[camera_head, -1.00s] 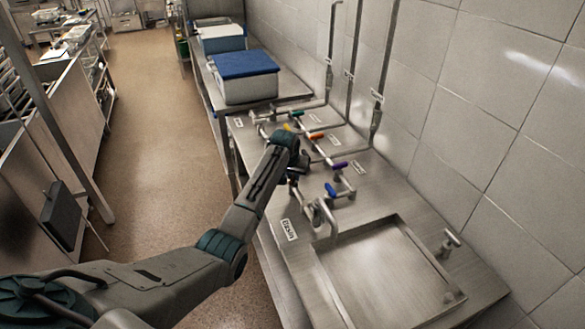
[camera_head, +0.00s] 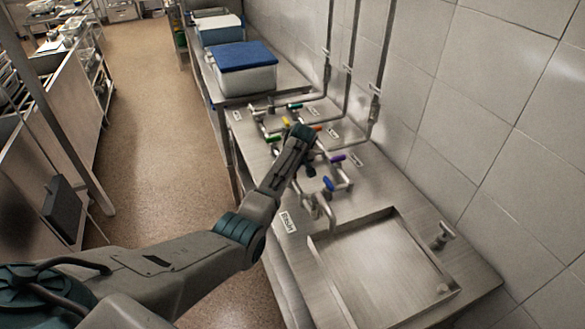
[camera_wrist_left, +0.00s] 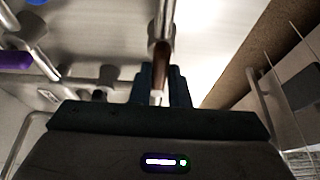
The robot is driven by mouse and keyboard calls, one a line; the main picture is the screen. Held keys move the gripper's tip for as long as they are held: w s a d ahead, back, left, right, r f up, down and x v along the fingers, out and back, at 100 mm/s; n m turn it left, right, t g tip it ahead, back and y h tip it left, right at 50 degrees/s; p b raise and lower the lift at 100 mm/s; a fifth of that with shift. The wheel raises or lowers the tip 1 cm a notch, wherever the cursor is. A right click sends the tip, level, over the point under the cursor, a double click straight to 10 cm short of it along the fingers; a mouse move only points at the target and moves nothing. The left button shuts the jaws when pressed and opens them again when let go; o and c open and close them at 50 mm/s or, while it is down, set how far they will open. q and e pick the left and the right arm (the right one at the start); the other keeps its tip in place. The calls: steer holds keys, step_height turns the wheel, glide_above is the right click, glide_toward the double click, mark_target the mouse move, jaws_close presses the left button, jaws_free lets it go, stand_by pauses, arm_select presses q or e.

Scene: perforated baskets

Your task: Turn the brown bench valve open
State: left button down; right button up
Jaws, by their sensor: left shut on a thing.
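The brown bench valve handle (camera_wrist_left: 161,70) shows in the left wrist view, between the fingers of my left gripper (camera_wrist_left: 163,85). The gripper is shut on it. A metal valve body and pipe (camera_wrist_left: 163,28) lie right above it in that view. In the head view my left gripper (camera_head: 308,168) is down among the bench valves, left of the purple handle (camera_head: 338,158). There the brown handle is hidden by the gripper and wrist. My right gripper is in neither view.
Other handles on the bench are blue (camera_head: 328,183), orange (camera_head: 316,128), yellow (camera_head: 284,122) and teal (camera_head: 295,105). A blue-lidded bin (camera_head: 245,70) stands behind. The tiled wall bounds the right.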

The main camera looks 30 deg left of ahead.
arm_select(q)
steer(key=shift+r, duration=0.1)
stand_by(0.4)
steer(key=c, duration=1.4)
jaws_free()
steer(key=b+v, duration=0.3)
steer(key=v, duration=0.7)
steer(key=shift+d+r, duration=0.2)
steer(key=shift+r, duration=0.1)
steer(key=shift+s, duration=0.1)
